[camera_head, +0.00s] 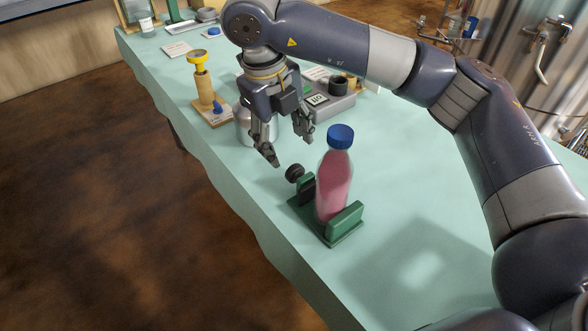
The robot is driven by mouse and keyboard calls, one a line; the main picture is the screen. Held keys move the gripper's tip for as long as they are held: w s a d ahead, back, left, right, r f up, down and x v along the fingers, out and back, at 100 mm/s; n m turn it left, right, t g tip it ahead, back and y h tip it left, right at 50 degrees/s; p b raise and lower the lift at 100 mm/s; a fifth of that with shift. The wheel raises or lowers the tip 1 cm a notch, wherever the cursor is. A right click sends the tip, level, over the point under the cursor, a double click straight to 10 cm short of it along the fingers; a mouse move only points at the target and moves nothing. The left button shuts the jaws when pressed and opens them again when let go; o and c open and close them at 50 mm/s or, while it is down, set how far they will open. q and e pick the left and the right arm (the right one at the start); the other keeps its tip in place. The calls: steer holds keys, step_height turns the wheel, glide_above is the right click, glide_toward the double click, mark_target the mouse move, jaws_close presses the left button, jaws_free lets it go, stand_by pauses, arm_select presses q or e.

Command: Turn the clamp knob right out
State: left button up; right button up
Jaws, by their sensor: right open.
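A green clamp (344,221) stands near the left edge of the table. A bottle with pink contents (334,187) and a blue cap (341,136) stands upright between its jaws. The black clamp knob (295,173) sticks out on the clamp's far left side. My right gripper (288,150) is open and empty, pointing down just above and beyond the knob, apart from it as far as I can tell. My left gripper is not in view.
Behind my gripper are a grey jar (243,126), a grey device (335,101) and a wooden post with a yellow top (201,80). Taps and pipes (543,45) are at the back right. The near right of the table (420,240) is clear.

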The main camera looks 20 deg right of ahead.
mark_target(292, 166)
steer(key=f, duration=0.2)
steer(key=d+f, duration=0.1)
steer(key=f, duration=0.5)
steer(key=shift+w+d+f+b, duration=0.15)
steer(key=shift+w+d+b, duration=0.1)
steer(key=shift+b, duration=0.1)
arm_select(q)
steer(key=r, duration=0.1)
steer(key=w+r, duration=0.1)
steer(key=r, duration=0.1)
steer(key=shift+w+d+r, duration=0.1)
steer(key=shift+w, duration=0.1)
arm_select(e)
steer(key=c, duration=1.1)
